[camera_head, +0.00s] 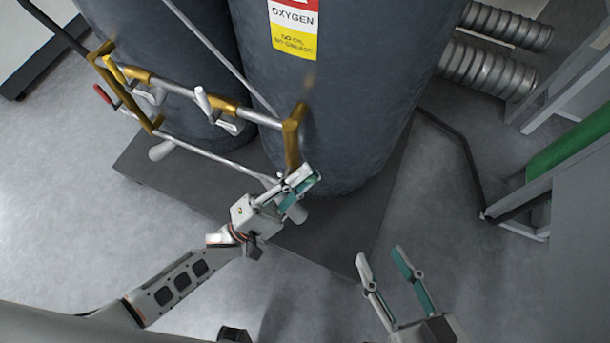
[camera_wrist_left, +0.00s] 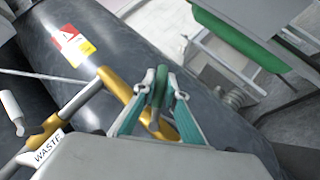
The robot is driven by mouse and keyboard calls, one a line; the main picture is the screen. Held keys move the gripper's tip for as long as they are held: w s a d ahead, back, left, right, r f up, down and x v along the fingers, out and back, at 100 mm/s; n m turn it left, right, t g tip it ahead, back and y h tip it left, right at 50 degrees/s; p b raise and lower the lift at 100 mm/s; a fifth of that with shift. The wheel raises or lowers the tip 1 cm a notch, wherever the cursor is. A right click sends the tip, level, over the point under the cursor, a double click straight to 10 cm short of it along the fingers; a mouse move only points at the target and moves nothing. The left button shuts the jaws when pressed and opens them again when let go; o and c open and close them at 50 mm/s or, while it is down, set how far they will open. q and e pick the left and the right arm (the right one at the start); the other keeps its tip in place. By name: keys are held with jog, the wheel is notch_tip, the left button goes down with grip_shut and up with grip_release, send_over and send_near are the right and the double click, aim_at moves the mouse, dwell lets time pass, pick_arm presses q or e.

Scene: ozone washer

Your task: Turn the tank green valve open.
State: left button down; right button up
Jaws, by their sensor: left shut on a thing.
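The green valve handle (camera_wrist_left: 159,86) shows in the left wrist view, upright between my left gripper's fingertips (camera_wrist_left: 161,92). The left gripper is shut on it, at the end of the brass pipe fitting in front of the tank. In the head view my left gripper (camera_head: 306,181) is at the lower right end of the pipework, and its fingers hide most of the valve. The dark grey tank (camera_head: 330,100) with an oxygen label stands right behind. My right gripper (camera_head: 382,258) is open and empty, low and to the right, away from the pipework.
Silver pipes with brass fittings (camera_head: 290,140) run left from the valve, with a red handle (camera_head: 103,94) at the far left. A second dark tank (camera_head: 150,50) stands beside the first. Ribbed hoses (camera_head: 490,70) and a frame with a green cylinder (camera_head: 570,145) are at right.

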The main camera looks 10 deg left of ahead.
dwell(0.4)
pick_arm(q)
jog(key=c, duration=2)
grip_release()
jog(key=shift+c, duration=0.2)
jog(key=shift+s+a, duration=0.1)
jog(key=v, duration=1.2)
